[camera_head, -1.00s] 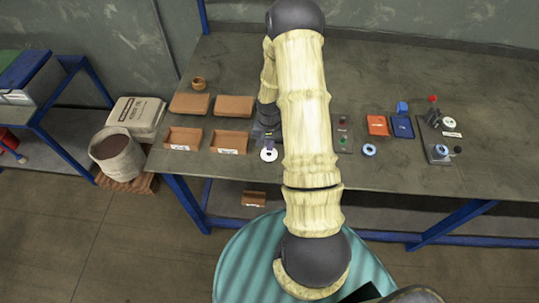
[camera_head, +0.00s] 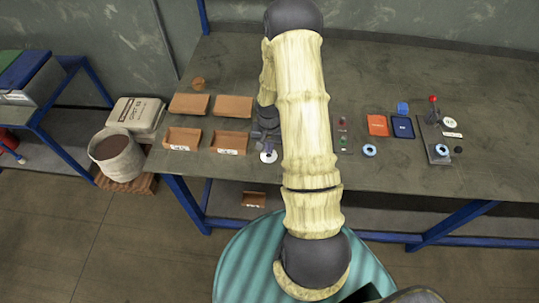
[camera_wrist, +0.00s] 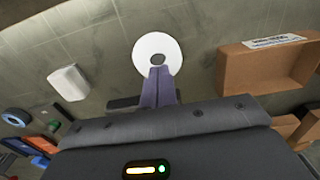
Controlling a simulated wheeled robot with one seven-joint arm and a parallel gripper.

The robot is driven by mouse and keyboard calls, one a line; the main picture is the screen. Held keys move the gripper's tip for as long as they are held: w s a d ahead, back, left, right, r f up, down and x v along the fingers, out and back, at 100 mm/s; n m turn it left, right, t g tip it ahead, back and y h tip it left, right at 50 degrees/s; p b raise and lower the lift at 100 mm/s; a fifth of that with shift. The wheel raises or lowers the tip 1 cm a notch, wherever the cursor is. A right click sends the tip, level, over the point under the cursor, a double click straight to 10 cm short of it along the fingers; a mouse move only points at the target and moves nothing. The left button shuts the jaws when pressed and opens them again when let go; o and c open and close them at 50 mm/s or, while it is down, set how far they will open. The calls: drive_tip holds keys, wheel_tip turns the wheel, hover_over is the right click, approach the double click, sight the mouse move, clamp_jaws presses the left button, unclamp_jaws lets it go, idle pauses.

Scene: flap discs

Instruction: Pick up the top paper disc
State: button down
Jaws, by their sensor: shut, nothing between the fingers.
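A white paper disc (camera_wrist: 146,43) with a round centre hole lies on the grey table in the wrist view. It also shows near the table's front edge in the head view (camera_head: 269,157). My gripper (camera_wrist: 159,72) has its purple-grey fingers together, with nothing between them. In the wrist view their tips overlap the disc's near side, just below the hole. I cannot tell whether they touch it. Whether other discs lie under this one is also unclear.
Brown trays (camera_head: 182,139) stand left of my gripper. A white block (camera_wrist: 68,82) lies on the table in the wrist view. Blue-rimmed discs (camera_head: 370,150), an orange pad (camera_head: 377,125) and a fixture with a red knob (camera_head: 433,99) are to the right. My arm hides the table's middle.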

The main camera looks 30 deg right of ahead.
drive_tip(key=shift+s+a, duration=0.35)
drive_tip(key=shift+s, duration=0.2)
idle(0.4)
wheel_tip(320, 180, up, 6)
drive_tip(key=p, duration=0.4)
drive_tip(key=c, duration=2.1)
unclamp_jaws()
drive_tip(key=shift+w, duration=0.1)
drive_tip(key=o, duration=0.3)
drive_tip(key=shift+o, duration=1.1)
drive_tip(key=shift+a+r, duration=0.15)
drive_tip(key=shift+r, duration=0.2)
drive_tip(key=s+a+r+n+t+b, duration=0.1)
drive_tip(key=s+a+r+n, duration=0.2)
drive_tip(key=r, duration=0.6)
drive_tip(key=s+a+r+n+t+b, duration=0.1)
drive_tip(key=s+a+r+n, duration=0.2)
drive_tip(key=s+a+r, duration=0.5)
drive_tip(key=shift+a+r+n+t+b, duration=0.3)
drive_tip(key=shift+a+r+n+b, duration=0.1)
drive_tip(key=shift+a, duration=0.15)
